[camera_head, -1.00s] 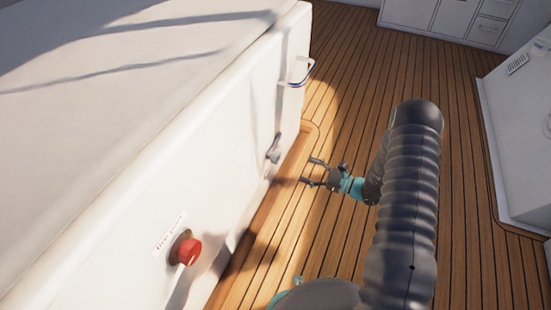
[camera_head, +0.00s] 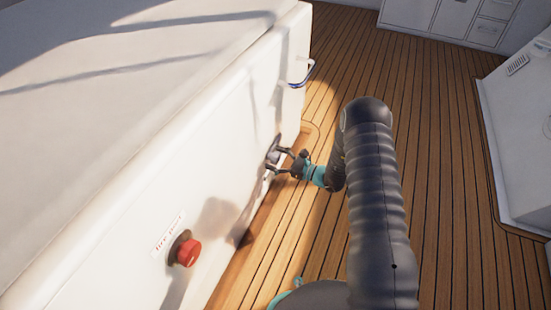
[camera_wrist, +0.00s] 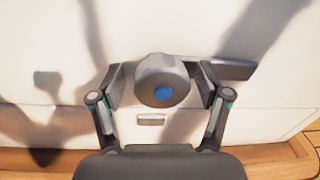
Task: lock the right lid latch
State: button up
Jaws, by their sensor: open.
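The latch (camera_wrist: 160,80) is a grey round knob with a blue centre on the white hatch front, and a grey lever (camera_wrist: 232,70) sticks out from it to the right in the wrist view. In the head view the latch (camera_head: 273,155) is partly hidden by my gripper (camera_head: 280,161). In the wrist view my gripper (camera_wrist: 160,85) is open, with one finger on each side of the knob. I cannot tell whether the fingers touch it.
The white hatch box (camera_head: 110,190) fills the left. A red knob (camera_head: 188,252) beside a label and a handle (camera_head: 303,75) stick out from its front. A small slotted plate (camera_wrist: 150,120) sits below the latch. The wooden deck (camera_head: 440,150) to the right is clear.

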jog(key=shift+w+a, duration=0.1)
jog(key=shift+a, duration=0.15)
